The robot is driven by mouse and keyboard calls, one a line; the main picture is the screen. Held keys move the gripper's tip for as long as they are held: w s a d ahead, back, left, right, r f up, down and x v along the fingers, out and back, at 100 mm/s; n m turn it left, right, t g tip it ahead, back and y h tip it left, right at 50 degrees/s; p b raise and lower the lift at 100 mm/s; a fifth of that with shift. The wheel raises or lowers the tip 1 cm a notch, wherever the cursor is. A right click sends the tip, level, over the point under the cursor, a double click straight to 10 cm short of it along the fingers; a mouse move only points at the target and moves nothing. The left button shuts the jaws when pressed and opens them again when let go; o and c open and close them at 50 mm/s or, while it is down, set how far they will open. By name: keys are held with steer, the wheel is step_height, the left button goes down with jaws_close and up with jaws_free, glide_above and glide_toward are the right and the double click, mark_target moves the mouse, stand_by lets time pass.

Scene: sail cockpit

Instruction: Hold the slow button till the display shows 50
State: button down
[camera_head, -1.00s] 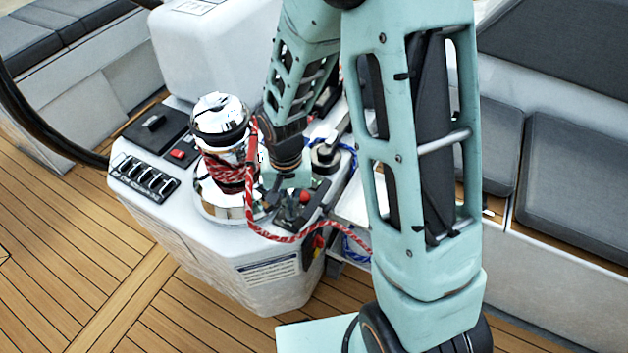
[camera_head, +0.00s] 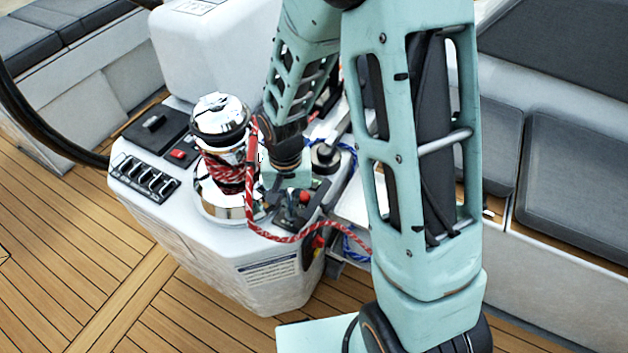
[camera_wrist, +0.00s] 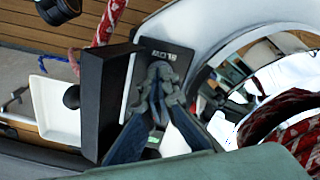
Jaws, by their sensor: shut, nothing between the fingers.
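My gripper (camera_wrist: 160,72) is shut and empty in the wrist view. Its fingertips are at a dark plate with a SLOW label (camera_wrist: 165,55), which appears turned over in this view. The button itself is hidden by the fingertips, so I cannot tell whether they touch or press it. A black box (camera_wrist: 105,100) stands close beside the fingers; no display face or number is readable. In the head view my wrist is over the dark control panel (camera_head: 292,215), beside the chrome winch (camera_head: 220,120), and my fingers are mostly hidden.
A red-and-white rope (camera_head: 250,205) wraps the winch and runs past the panel. A red button (camera_head: 305,197) is near my wrist. A switch row (camera_head: 143,178) and a red switch (camera_head: 177,155) are on the console's left. The teak deck (camera_head: 90,260) is clear.

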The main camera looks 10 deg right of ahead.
step_height(320, 180, up, 9)
steer(key=p, duration=0.6)
